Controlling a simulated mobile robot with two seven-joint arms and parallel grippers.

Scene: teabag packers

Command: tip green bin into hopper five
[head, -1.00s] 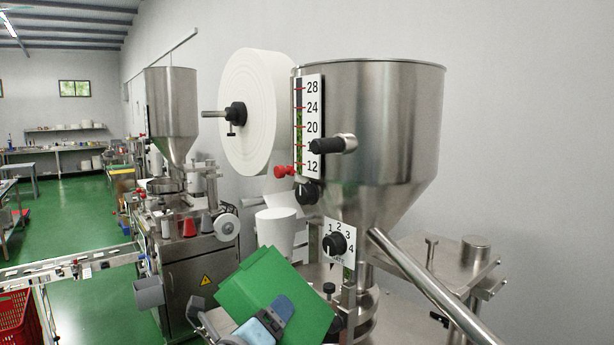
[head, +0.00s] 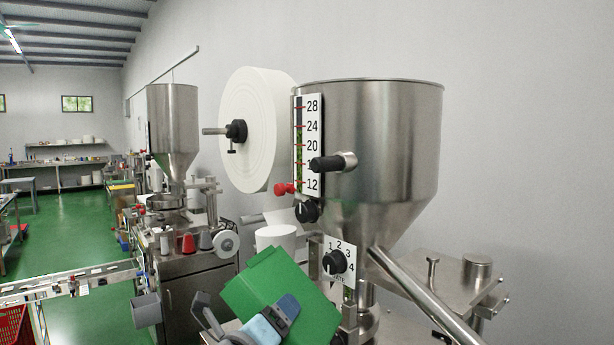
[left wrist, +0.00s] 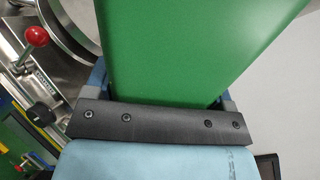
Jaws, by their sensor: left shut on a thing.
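The green bin (head: 272,290) is tilted in the lower middle of the head view, and its green wall fills the upper part of the left wrist view (left wrist: 185,50). My left gripper (head: 279,314) is shut on the bin. The steel hopper (head: 385,150) stands up and to the right of the bin, with a level scale (head: 311,146) marked 12 to 28 on its side. The bin is below the hopper's rim and apart from it. The inside of the hopper and the bin's contents are hidden. My right gripper is out of view.
A white film roll (head: 257,130) is left of the hopper. A black-handled knob (head: 333,162) and a red knob (head: 285,189) stick out in front of it. A dial (head: 338,262) sits below. A second hopper machine (head: 172,125) stands farther left.

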